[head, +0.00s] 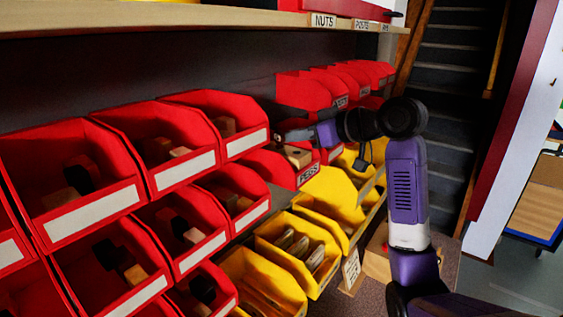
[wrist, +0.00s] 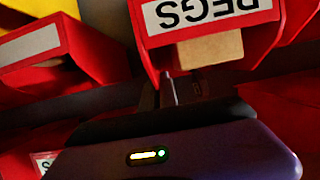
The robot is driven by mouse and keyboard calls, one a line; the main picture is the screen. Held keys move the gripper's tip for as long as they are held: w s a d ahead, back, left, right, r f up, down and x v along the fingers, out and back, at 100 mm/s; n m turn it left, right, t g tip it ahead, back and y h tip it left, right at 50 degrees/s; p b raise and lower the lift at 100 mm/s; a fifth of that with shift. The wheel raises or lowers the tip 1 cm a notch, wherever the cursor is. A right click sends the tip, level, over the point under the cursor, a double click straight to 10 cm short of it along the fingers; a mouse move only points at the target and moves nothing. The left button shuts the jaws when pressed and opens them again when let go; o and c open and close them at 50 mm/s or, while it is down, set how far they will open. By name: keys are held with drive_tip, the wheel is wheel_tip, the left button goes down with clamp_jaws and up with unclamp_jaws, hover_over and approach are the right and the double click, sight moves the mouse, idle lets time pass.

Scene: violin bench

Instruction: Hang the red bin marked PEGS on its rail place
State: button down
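A red bin marked PEGS (head: 309,173) hangs forward of the rack in the head view, tilted, with a pale wooden block (head: 298,156) in it. My gripper (head: 282,138) is at its back edge. In the wrist view the PEGS label (wrist: 207,13) shows upside down, and the block (wrist: 210,48) lies between label and fingers. My gripper's fingers (wrist: 172,90) are close together and appear shut on the bin's back wall. The grip itself is partly hidden. A bare grey strip of rack (head: 277,198) shows left of and below the bin.
Red bins with blank labels (head: 90,215) fill the left rows. Another red bin marked PEGS (head: 340,102) is behind right, beside more red bins. Yellow bins (head: 297,250) stand below, close under the held bin. A wooden shelf (head: 200,20) runs above.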

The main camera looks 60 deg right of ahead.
drive_tip(key=shift+w, duration=1)
idle(0.9)
drive_tip(key=shift+f+b, duration=0.45)
drive_tip(key=shift+f, duration=0.4)
idle(0.6)
drive_tip(key=c, duration=1.6)
unclamp_jaws()
drive_tip(key=shift+o, duration=0.2)
drive_tip(key=b+v, duration=0.1)
drive_tip(key=v, duration=0.6)
drive_tip(key=shift+s+d+r+b, duration=0.1)
drive_tip(key=shift+s+b, duration=0.2)
drive_tip(key=shift+s, duration=0.1)
